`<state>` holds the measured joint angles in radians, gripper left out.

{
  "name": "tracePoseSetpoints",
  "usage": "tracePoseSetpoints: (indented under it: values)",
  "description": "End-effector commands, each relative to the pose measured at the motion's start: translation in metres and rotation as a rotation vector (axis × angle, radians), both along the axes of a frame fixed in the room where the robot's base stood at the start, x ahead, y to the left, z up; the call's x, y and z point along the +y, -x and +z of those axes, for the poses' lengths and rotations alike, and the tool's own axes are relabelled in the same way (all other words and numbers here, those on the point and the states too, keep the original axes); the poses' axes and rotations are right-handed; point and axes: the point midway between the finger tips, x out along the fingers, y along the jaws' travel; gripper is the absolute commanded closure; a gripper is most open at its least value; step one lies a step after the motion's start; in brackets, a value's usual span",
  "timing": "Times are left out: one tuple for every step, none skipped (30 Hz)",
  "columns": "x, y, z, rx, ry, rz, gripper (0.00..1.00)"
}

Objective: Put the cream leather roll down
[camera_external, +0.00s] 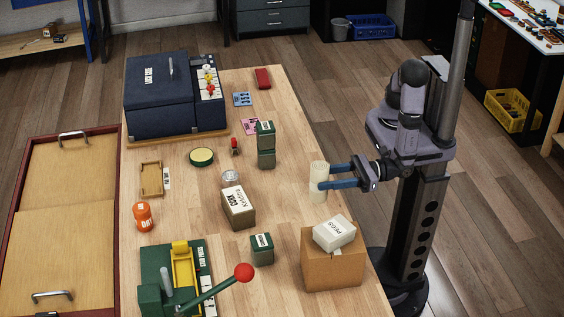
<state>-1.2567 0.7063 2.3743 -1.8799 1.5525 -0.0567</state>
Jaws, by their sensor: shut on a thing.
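The cream leather roll (319,173) is a pale upright cylinder near the right edge of the wooden table (290,205). My gripper (322,178) reaches in from the right with its two blue fingers shut on the roll. The fingers hold it around its upper and middle part. The lower end of the roll is close to the table top; I cannot tell whether it touches.
A cardboard box (333,262) with a white labelled box (334,232) on top stands in front of the roll. Stacked green boxes (266,145) and a brown-green box (238,208) stand to the left. Some bare table lies between them and the roll.

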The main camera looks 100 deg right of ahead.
Motion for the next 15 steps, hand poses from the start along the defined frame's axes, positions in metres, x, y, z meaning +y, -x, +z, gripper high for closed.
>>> tracePoseSetpoints:
  values:
    - [0.002, 0.001, 0.000, -0.001, -0.001, 0.005, 0.82]
    - [0.002, 0.001, 0.001, -0.001, -0.001, 0.006, 0.82]
    - [0.002, 0.001, 0.001, -0.001, 0.000, 0.007, 0.82]
    - [0.002, 0.001, 0.001, 0.000, 0.001, 0.007, 0.82]
    - [0.002, 0.001, 0.000, 0.000, 0.001, 0.008, 0.82]
    - [0.002, 0.001, -0.001, 0.000, 0.001, 0.007, 0.82]
    - [0.002, 0.001, -0.002, 0.000, 0.002, 0.007, 0.82]
    - [0.002, 0.001, -0.005, 0.001, 0.002, 0.007, 0.82]
    - [0.002, 0.001, -0.009, 0.001, 0.004, 0.007, 0.82]
    - [0.002, 0.001, -0.012, 0.001, 0.004, 0.006, 0.82]
    - [0.002, 0.001, -0.016, 0.002, 0.004, 0.006, 0.82]
    - [0.002, 0.001, -0.021, 0.002, 0.005, 0.006, 0.82]
    - [0.002, 0.001, -0.025, 0.002, 0.006, 0.006, 0.82]
    - [0.002, 0.001, -0.029, 0.002, 0.005, 0.006, 0.82]
    - [0.002, 0.001, -0.034, 0.001, 0.004, 0.006, 0.82]
